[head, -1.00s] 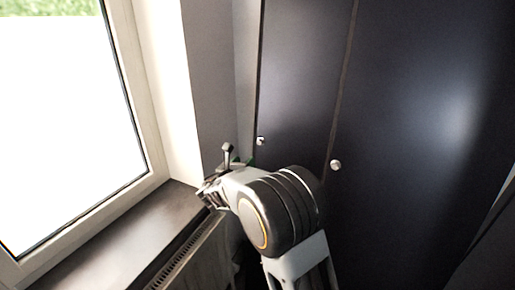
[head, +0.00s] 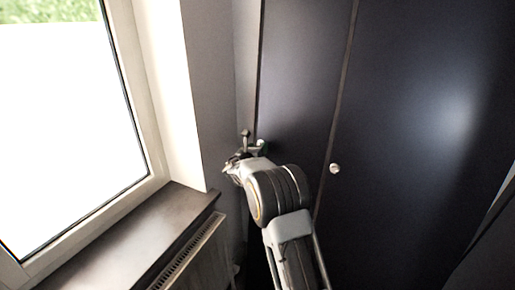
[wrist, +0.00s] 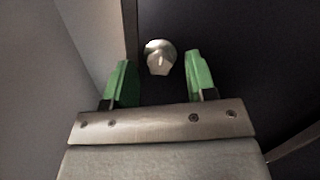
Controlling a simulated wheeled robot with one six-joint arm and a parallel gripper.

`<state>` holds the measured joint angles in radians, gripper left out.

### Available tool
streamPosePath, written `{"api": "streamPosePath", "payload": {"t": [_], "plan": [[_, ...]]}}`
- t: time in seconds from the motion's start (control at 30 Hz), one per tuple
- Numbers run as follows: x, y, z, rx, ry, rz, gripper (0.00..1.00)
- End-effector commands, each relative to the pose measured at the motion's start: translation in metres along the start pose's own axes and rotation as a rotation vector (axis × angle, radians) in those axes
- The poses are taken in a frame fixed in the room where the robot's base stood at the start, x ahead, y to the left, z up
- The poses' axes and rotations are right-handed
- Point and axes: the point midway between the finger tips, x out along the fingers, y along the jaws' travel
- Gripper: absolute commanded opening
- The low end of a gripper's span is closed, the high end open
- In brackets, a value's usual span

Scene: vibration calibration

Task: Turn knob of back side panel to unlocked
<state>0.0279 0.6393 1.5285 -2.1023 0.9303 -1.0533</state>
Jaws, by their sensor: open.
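The knob (wrist: 159,57) is a round silver disc with a raised grip, on the dark panel (wrist: 225,40) in the wrist view. My gripper (wrist: 158,68) is open, with one green fingertip to the left of the knob and one to its right. The knob shows between and slightly beyond the fingertips; I cannot tell whether they touch it. In the head view my gripper (head: 250,150) is at the left edge of the dark panels, and it hides most of the knob there.
A second silver knob (head: 335,168) sits on the right dark panel (head: 420,130). A grey wall (wrist: 45,90) stands close on the left. A window sill (head: 150,230) and a radiator (head: 190,255) are at the lower left.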

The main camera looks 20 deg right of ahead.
Motion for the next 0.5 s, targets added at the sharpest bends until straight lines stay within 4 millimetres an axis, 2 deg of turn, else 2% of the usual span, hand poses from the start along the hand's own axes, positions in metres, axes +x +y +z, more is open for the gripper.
{"api": "streamPosePath", "payload": {"t": [0.33, 0.5], "plan": [[0.0022, -0.0002, 0.0, 0.0, 0.0, 0.0, 0.5], [0.0021, -0.0002, -0.0001, 0.0, 0.0, 0.0, 0.34]]}}
